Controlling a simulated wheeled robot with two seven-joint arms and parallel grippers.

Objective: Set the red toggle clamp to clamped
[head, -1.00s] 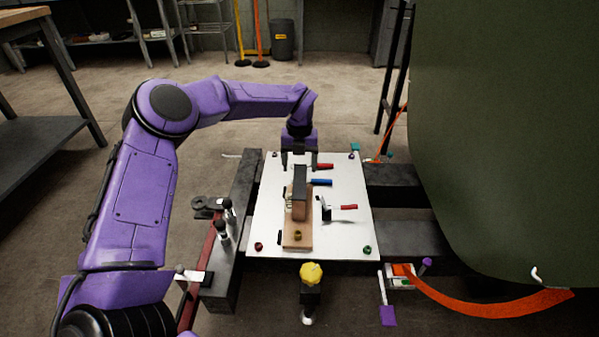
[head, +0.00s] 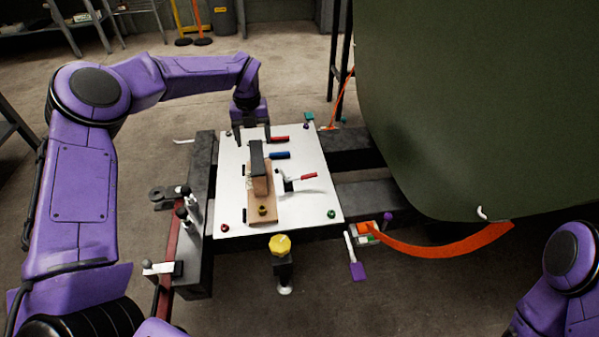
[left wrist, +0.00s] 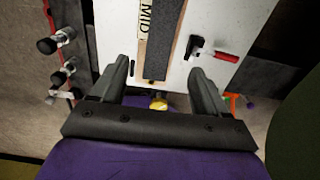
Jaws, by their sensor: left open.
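A red-handled toggle clamp (head: 309,176) sits on the right part of the white plate (head: 235,225). Its handle points right, away from its dark base. It also shows in the left wrist view (left wrist: 225,57), up and right of my fingers. A second red handle (head: 280,139) lies near the plate's far edge, with a blue handle (head: 281,155) just nearer. My left gripper (head: 254,135) is open over the far end of the plate, left of the second red handle. Its fingers (left wrist: 158,72) hold nothing. My right gripper is out of view.
A wooden block with a dark top strip (head: 257,158) stands mid-plate, left of the handles. Black-knobbed posts (head: 185,205) stand left of the plate. A yellow knob (head: 280,245) is in front. A large green curved panel (head: 450,100) closes off the right side.

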